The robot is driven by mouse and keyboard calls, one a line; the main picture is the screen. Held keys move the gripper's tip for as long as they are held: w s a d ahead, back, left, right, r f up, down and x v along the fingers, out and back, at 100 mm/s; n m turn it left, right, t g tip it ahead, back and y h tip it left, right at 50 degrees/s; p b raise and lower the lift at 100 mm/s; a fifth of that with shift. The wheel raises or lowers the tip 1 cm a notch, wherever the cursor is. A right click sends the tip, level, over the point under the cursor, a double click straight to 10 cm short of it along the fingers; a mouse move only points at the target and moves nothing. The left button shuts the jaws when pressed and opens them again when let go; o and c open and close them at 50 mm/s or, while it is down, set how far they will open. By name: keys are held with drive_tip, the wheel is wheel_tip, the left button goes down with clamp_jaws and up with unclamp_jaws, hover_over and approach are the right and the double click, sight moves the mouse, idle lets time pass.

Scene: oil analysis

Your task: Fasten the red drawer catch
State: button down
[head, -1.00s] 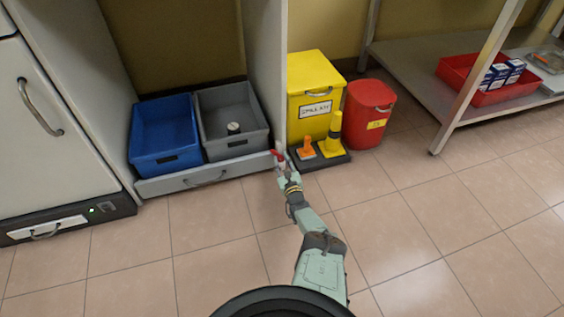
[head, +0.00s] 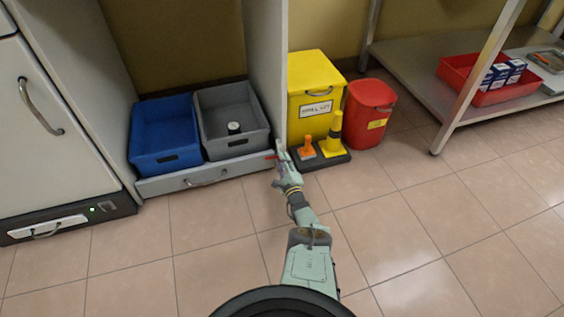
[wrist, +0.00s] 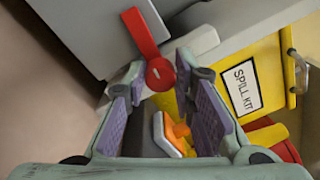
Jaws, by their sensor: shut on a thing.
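The red drawer catch (head: 270,157) sits at the right end of the low grey drawer front (head: 160,184), by the foot of the cabinet's side panel. In the head view it lies nearly level, pointing left over the drawer front. In the wrist view the catch (wrist: 143,33) shows as a red bar with a round pivot end. My gripper (head: 281,157) is at the catch, and in the wrist view my gripper (wrist: 158,85) has its fingertips on either side of the pivot end, shut on it. The exact contact is partly hidden.
A blue bin (head: 165,140) and a grey bin (head: 231,120) stand in the drawer. A yellow spill kit bin (head: 315,75), a red bin (head: 366,115) and a dark tray (head: 331,159) stand close right of my gripper. The front floor is clear.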

drive_tip(key=shift+n, duration=0.7)
drive_tip(key=c, duration=1.3)
unclamp_jaws()
drive_tip(key=shift+c, duration=0.2)
drive_tip(key=shift+d+r, duration=0.1)
wheel_tip(320, 180, up, 9)
drive_tip(key=shift+f, duration=0.1)
drive_tip(key=shift+r, duration=0.6)
